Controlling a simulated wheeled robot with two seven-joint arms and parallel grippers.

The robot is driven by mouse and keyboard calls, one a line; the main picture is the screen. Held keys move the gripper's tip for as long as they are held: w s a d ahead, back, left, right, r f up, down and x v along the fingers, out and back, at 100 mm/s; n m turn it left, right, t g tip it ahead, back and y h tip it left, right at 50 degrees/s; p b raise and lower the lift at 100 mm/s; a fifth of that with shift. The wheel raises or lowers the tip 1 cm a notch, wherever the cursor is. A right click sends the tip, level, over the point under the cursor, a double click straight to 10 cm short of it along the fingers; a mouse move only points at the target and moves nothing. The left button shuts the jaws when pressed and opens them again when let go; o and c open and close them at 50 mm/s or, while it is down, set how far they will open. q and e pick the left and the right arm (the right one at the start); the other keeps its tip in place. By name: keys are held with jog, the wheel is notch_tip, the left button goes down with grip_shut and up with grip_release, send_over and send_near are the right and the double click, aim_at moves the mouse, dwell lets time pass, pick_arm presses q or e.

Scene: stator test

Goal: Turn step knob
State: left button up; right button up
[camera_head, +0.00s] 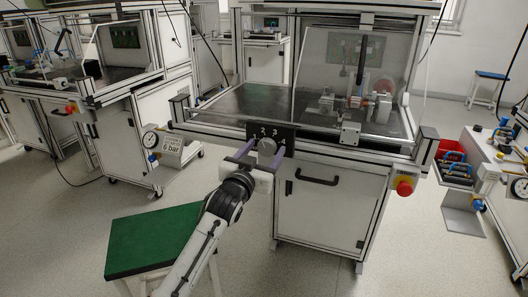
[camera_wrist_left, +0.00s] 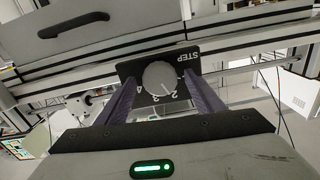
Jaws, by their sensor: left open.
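The step knob (camera_head: 267,146) is a round grey dial on a black plate (camera_head: 286,135) with white numbers, on the front edge of the test bench. In the left wrist view the knob (camera_wrist_left: 162,77) sits in the middle of the black plate (camera_wrist_left: 190,62), which reads STEP. A dark line on the knob points toward the numbers near 2. My left gripper (camera_head: 258,151) is in front of the plate, with its purple fingers apart on both sides of the knob. In the left wrist view the fingers (camera_wrist_left: 160,95) show a gap to the knob. My right gripper is not in view.
The bench (camera_head: 245,105) has a clear guard over its fixture and a cabinet below with a black handle (camera_head: 317,177). A red and yellow emergency stop (camera_head: 404,187) is at the right. A green-topped stool (camera_head: 150,238) stands at lower left. Floor at lower right is free.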

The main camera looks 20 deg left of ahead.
pick_arm(q)
jog(key=shift+c, duration=0.5)
jog(key=c, duration=1)
jog(key=shift+o, duration=0.2)
jog(key=shift+m+p, duration=0.35)
jog(key=shift+m, duration=0.05)
jog(key=shift+m+p, duration=0.65)
jog(key=shift+m, duration=0.25)
jog(key=m+p, duration=0.1)
jog(key=m, duration=0.1)
jog(key=shift+m, duration=1.3)
jog(key=shift+f+m+p, duration=0.1)
jog(key=shift+m+p, duration=0.3)
jog(key=shift+m, duration=0.4)
